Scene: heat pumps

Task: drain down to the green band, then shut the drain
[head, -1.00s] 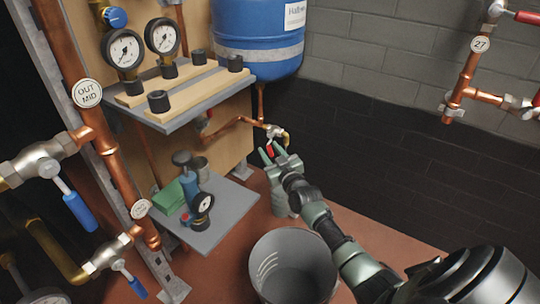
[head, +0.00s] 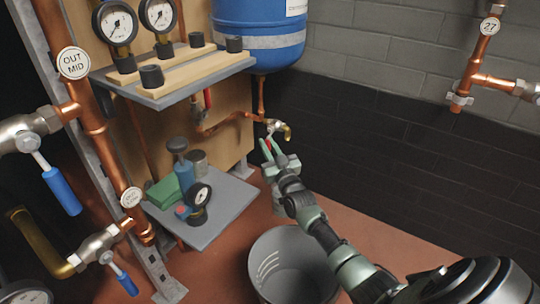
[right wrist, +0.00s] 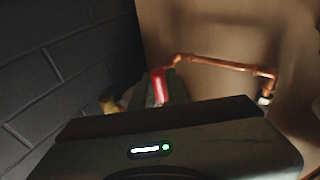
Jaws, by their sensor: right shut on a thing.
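The drain valve (head: 275,127) sits at the end of the copper pipe below the blue tank, with a brass outlet. Its red lever (head: 269,145) hangs down between the pale green fingertips of my right gripper (head: 267,149). The gripper is shut on it. The red lever also shows in the right wrist view (right wrist: 157,87), partly hidden by the gripper body. Two white dial gauges, left (head: 115,22) and right (head: 158,13), stand above the shelf. Their needles are too small to read, and I cannot make out a green band. My left gripper is out of view.
A grey bucket (head: 262,251) stands on the red floor below the valve. A lower grey shelf (head: 232,207) holds a blue pump, a small gauge and a green block. Blue-handled valves line the left; a dark block wall closes the right.

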